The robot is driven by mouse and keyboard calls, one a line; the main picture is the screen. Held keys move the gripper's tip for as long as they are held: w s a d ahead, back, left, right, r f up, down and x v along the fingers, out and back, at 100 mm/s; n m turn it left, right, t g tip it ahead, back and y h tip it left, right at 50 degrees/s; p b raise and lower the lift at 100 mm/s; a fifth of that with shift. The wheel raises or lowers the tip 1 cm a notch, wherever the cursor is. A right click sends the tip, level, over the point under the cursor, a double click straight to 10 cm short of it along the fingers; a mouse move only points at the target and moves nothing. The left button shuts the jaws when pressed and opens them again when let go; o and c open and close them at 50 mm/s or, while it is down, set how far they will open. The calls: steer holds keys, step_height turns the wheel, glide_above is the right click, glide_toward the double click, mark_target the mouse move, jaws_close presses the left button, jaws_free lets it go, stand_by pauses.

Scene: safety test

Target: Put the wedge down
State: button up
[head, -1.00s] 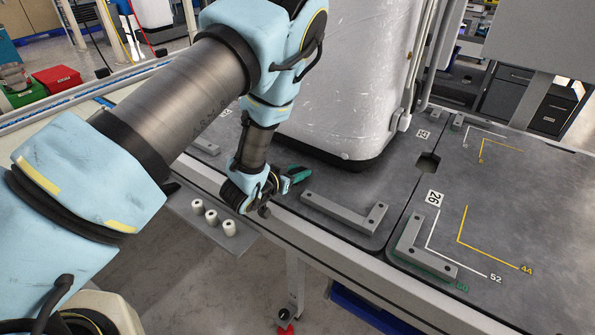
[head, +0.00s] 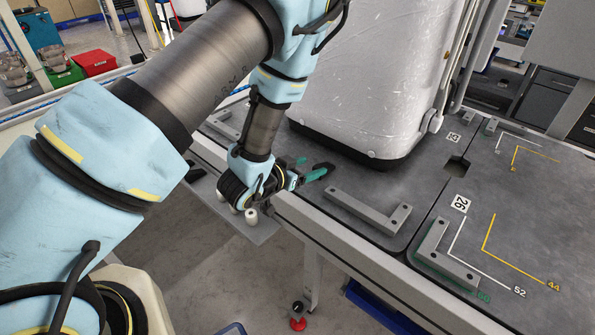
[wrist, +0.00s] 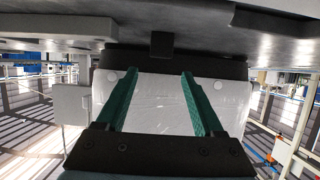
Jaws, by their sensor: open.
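My gripper (head: 312,167) is low over the near edge of the grey table, pointing at the foot of the big white container. Its two green fingers are apart, and in the wrist view the open gripper (wrist: 160,74) has a clear gap between the fingers. A small dark block (wrist: 162,44), which looks like the wedge, shows beyond the gap at the container's dark base. In the head view a dark piece (head: 325,167) by the fingertips is probably the same wedge. I cannot tell whether it touches the container.
The white container (head: 370,80) stands on the table just beyond my gripper. A grey L-shaped bracket (head: 365,212) is fixed to its right, another bracket (head: 445,255) farther right. White rollers (head: 251,215) sit on a low shelf below my wrist. The marked table area at right is clear.

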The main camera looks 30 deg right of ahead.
steer(key=v, duration=0.5)
steer(key=w+a+r+n+t+y, duration=0.2)
steer(key=w+a+r+n+y, duration=0.15)
steer(key=w+a, duration=0.55)
steer(key=w+a+r+n+t+y, duration=0.1)
steer(key=w+a+r+n+y, duration=0.1)
steer(key=w+a+n+y, duration=0.65)
steer(key=s+a+r+n+g, duration=0.1)
steer(key=s+a+r, duration=0.3)
steer(key=a, duration=0.6)
steer(key=s+a+r+g, duration=0.3)
steer(key=s+a, duration=0.3)
steer(key=a, duration=0.5)
steer(key=shift+s+r+n+g+y, duration=0.4)
steer(key=shift+r, duration=0.4)
step_height(320, 180, up, 6)
steer(key=p, duration=0.5)
steer(key=shift+p, duration=0.3)
